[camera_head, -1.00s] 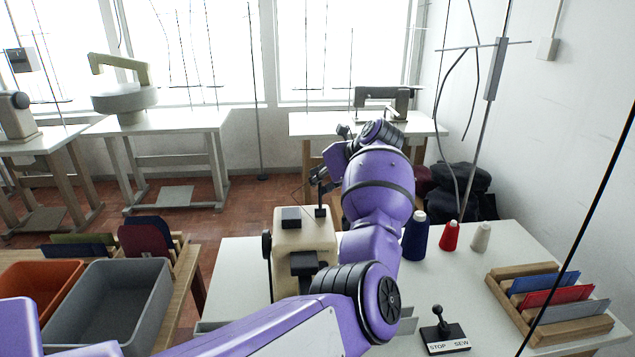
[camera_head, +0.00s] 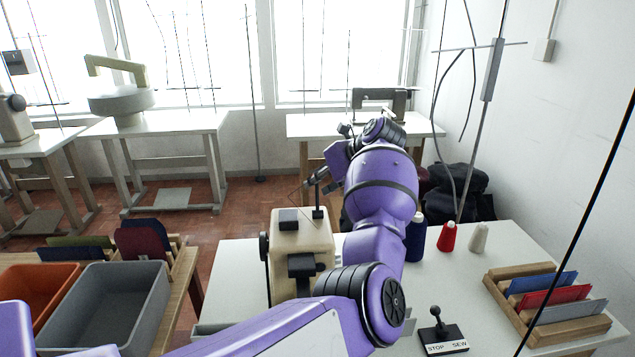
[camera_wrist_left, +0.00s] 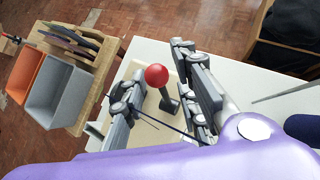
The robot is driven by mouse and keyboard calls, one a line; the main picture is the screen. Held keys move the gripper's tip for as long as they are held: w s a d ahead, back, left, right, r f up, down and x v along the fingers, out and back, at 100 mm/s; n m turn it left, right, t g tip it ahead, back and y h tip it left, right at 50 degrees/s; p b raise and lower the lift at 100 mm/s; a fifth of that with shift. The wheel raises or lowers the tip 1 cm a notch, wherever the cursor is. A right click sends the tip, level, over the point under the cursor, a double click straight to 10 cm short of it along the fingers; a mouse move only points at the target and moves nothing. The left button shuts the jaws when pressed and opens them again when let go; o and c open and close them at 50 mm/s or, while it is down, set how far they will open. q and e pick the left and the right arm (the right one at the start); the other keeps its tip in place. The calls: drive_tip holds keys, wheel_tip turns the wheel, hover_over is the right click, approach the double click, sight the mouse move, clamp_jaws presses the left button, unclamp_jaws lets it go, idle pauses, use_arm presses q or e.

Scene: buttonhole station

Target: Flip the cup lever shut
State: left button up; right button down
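The cup lever shows in the left wrist view as a short dark stem with a red ball knob (camera_wrist_left: 156,75). It rises from the cream sewing machine (camera_head: 316,243), which stands on the white table in the head view. My left gripper (camera_wrist_left: 162,62) is open, with one finger on each side of the lever; I see gaps between the fingers and the knob. In the head view my left gripper (camera_head: 325,180) is at the machine's far side, partly hidden by my purple wrist. The cup itself cannot be made out. My right gripper is in no view.
A STOP/SEW switch (camera_head: 438,328) sits on the table's front right. Blue, red (camera_head: 448,236) and white thread cones stand behind it. A wooden rack (camera_head: 560,333) with coloured pieces is at right. Grey (camera_head: 157,297) and orange bins are at left.

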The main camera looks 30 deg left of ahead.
use_arm(q)
drive_tip(key=v, duration=1.1)
drive_tip(key=shift+d, duration=0.15)
drive_tip(key=shift+w, duration=0.1)
